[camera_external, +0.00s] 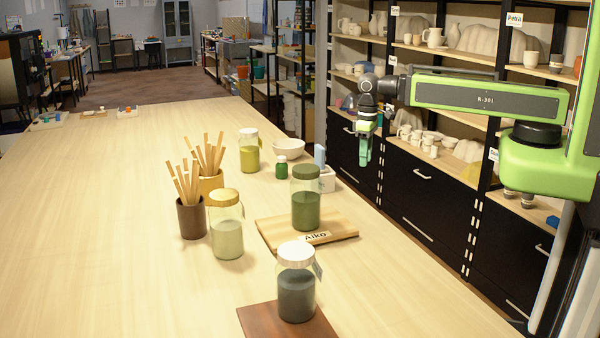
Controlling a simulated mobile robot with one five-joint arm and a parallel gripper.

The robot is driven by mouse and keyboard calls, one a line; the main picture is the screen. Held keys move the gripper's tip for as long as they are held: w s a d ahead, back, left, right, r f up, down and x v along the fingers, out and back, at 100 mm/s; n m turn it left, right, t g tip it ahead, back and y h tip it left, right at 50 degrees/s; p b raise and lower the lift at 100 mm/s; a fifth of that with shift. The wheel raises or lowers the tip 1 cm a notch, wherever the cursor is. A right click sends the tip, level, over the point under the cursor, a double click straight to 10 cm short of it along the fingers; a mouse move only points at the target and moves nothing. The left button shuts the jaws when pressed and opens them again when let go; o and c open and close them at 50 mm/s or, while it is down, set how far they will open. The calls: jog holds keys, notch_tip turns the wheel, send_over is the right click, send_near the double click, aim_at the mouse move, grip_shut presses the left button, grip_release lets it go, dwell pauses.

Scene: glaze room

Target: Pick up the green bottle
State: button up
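A small green bottle (281,167) with a green cap and a pale label stands upright on the wooden table (110,220), left of a white block-like holder. A larger glass jar with green contents and a dark green lid (306,200) stands nearer, on a light wooden board. My gripper (364,154) hangs pointing down, up and to the right of both, against the black cabinets and apart from everything on the table. It is seen nearly edge-on, so its opening does not show. I see nothing held in it.
Around the bottle are a yellow-green jar (249,152), a white bowl (288,148) and the white holder (326,180). Nearer stand a pale green jar (226,225), a dark grey-blue jar (296,285) and two stick cups (191,218).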

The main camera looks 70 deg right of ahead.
jog(key=o, duration=0.6)
notch_tip(320, 180, up, 16)
jog(key=m+y+p, duration=0.2)
jog(key=m+p, duration=1.3)
jog(key=m, duration=0.6)
send_over(282, 165)
jog(key=d, duration=0.4)
jog(key=f+b, duration=0.5)
jog(key=f, duration=0.1)
jog(key=a+f+b, duration=0.1)
jog(key=f+b, duration=0.5)
jog(key=w+a+f+b, duration=0.1)
jog(key=f+b, duration=0.5)
jog(key=shift+a+f, duration=0.15)
jog(key=shift+a, duration=0.1)
jog(key=shift+r, duration=0.2)
